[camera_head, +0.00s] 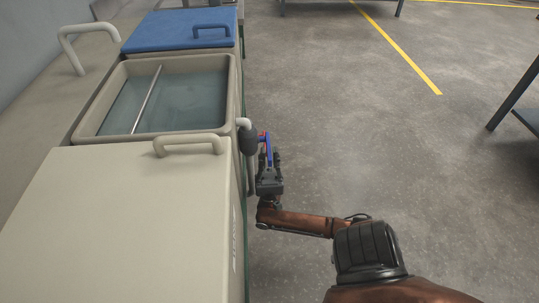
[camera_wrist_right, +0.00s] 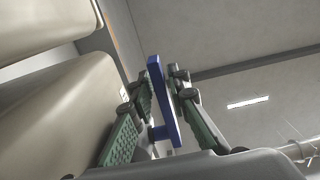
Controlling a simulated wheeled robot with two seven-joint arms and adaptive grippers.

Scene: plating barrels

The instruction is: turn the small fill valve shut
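The small fill valve has a blue lever (camera_head: 268,148) with a red part, beside a grey pipe end at the right side of the open tank. In the right wrist view the blue lever (camera_wrist_right: 162,100) stands upright between my fingers. My right gripper (camera_head: 269,160) reaches the lever from the near side. In the right wrist view its two fingers (camera_wrist_right: 160,88) straddle the lever, with some gap between them; firm contact on both sides does not show. The valve body is mostly hidden behind the gripper and pipe. My left gripper is not in view.
The open tank (camera_head: 225,98) holds greenish liquid and a thin rod. A closed beige lid (camera_head: 110,220) with a handle lies nearer, a blue lid (camera_head: 165,32) farther off. Grey floor (camera_head: 350,130) to the right is clear up to a dark table frame (camera_head: 512,95).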

